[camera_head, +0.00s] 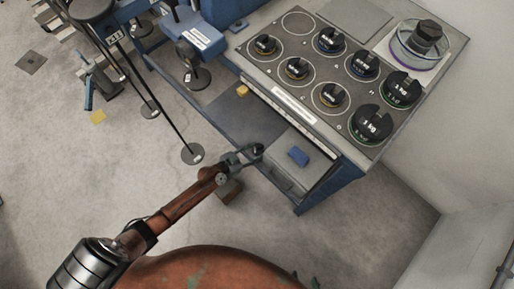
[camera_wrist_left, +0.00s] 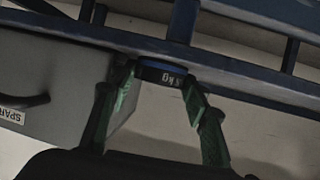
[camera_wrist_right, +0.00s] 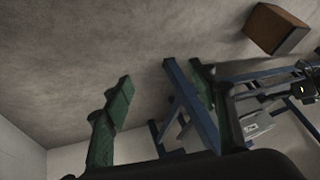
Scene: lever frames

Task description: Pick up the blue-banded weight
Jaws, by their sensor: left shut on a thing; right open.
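The blue-banded weight (camera_wrist_left: 162,72) is a small dark disc with a blue band and partly visible "kg" lettering in the left wrist view. My left gripper (camera_wrist_left: 160,80) is shut on it, one green finger at each side. In the head view my left gripper (camera_head: 244,156) is beside the front edge of the blue bench, with a small dark disc (camera_head: 257,150) at its tips. My right gripper (camera_wrist_right: 160,78) is open and empty in the right wrist view, its fingers wide apart.
A grey panel (camera_head: 300,75) on the bench carries several dark weights in ringed places; one ring (camera_head: 298,22) is empty. A brown box (camera_wrist_right: 275,30) is on the floor. A labelled grey drawer (camera_wrist_left: 50,85) is near my left gripper.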

